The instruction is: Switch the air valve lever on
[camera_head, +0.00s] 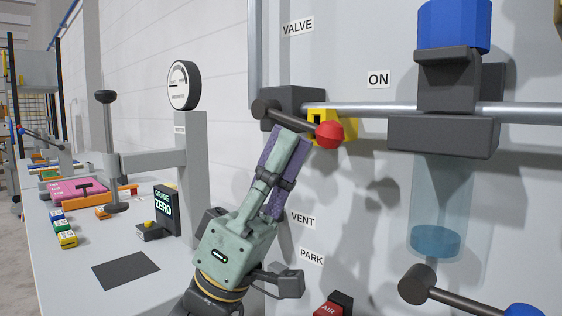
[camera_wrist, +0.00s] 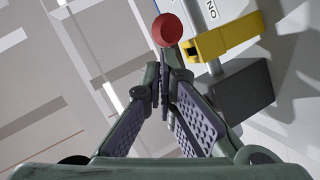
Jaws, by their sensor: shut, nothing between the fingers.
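The air valve lever (camera_head: 297,120) is a dark bar with a red ball knob (camera_head: 329,134) at its right end. It runs from a dark pivot at the left, tilted slightly down to the right, in front of the pipe. The "ON" label (camera_head: 378,79) is up and to the right of the knob. My gripper (camera_head: 294,138) is shut and empty, its fingertips just below the lever, close to the bar. I cannot tell whether they touch it. In the wrist view the red knob (camera_wrist: 166,29) is just beyond the shut fingertips (camera_wrist: 162,88).
A yellow block (camera_head: 345,124) sits behind the knob, also seen in the wrist view (camera_wrist: 226,38). A filter bowl (camera_head: 440,215) hangs at the right. A second lever with a blue knob (camera_head: 522,311) is lower right. A bench with a gauge (camera_head: 184,85) is at the left.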

